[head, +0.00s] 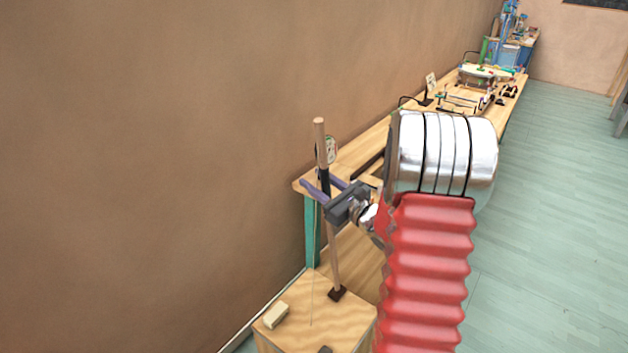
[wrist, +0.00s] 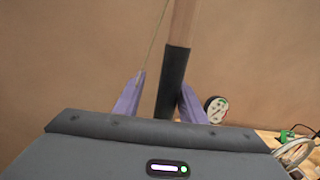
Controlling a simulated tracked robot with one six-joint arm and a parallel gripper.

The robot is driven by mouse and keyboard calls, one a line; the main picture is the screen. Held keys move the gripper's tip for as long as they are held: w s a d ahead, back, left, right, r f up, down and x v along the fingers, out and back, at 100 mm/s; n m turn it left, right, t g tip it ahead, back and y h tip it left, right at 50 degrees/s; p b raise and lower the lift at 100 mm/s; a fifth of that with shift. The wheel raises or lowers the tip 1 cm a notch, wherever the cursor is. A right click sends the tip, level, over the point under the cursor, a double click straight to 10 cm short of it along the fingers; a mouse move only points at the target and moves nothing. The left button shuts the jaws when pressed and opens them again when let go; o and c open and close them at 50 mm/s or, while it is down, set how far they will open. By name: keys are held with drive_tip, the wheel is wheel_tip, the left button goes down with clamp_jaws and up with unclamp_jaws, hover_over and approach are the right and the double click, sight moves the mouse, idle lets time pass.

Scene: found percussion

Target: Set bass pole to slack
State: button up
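The bass pole (head: 332,250) is a slim wooden pole with a black grip sleeve. It stands on a wooden box (head: 290,305) and leans slightly left towards its top in the head view. In the wrist view its black sleeve (wrist: 174,85) lies between the two purple fingers of my gripper (wrist: 162,80), much closer to the right finger. My gripper (head: 318,180) is open around the sleeve, with a clear gap to the left finger. Whether the right finger touches the sleeve, I cannot tell. A thin string (wrist: 152,40) runs down to near the left fingertip.
A small pale block (head: 276,315) lies on the box top. A long wooden bench (head: 348,160) with instruments runs back along the brown wall, close behind the pole. A round pale disc (wrist: 216,109) shows right of my right finger.

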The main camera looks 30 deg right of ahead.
drive_tip(key=s+d, duration=0.2)
drive_tip(key=s, duration=1)
drive_tip(key=shift+s+f, duration=0.25)
drive_tip(key=shift+f, duration=0.2)
